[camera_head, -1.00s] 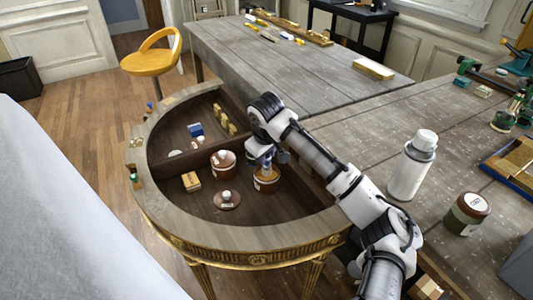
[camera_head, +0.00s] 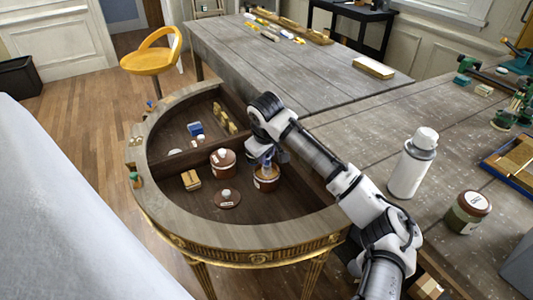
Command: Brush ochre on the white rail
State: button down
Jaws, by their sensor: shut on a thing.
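My gripper (camera_head: 267,160) points down into the half-round gilt console's open compartment, just above a brown jar (camera_head: 267,183) with an ochre-toned top. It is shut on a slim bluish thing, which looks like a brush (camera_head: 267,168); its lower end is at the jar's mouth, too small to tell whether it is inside. I cannot single out a white rail with certainty.
A second brown jar (camera_head: 223,162), a round lidded piece (camera_head: 227,199) and a small tan block (camera_head: 191,180) stand close by in the console (camera_head: 160,215). A white bottle (camera_head: 411,165) and a dark jar (camera_head: 467,212) stand on the grey table at right.

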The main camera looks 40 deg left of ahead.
jog(key=shift+f, duration=0.6)
dwell(1.7)
jog(key=shift+r+p, duration=3.1)
jog(key=shift+r, duration=0.45)
